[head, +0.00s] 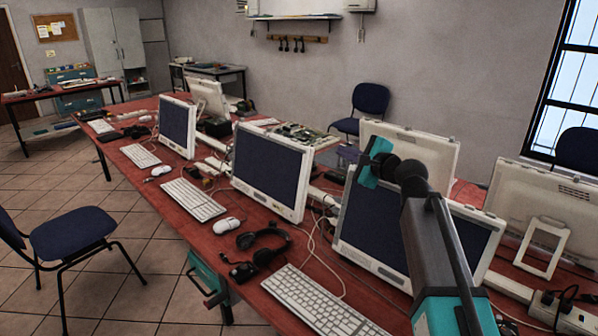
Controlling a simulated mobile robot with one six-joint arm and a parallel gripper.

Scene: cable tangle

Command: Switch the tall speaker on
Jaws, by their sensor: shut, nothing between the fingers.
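I cannot make out a tall speaker in the head view; monitors and my own arm hide parts of the table. My gripper (367,178) is at the far end of my arm, small and teal, in front of the upper part of a white-framed monitor (366,232). It is shut and holds nothing that I can see. Its fingertips are hard to separate at this size. A power strip (566,313) with black plugs and cables lies at the right edge of the table.
The long red table (237,246) carries several monitors, keyboards, mice and loose cables. A black headset (263,236) lies near its front edge. A blue chair (72,232) stands at the left. Tiled floor (125,285) is open between chair and table.

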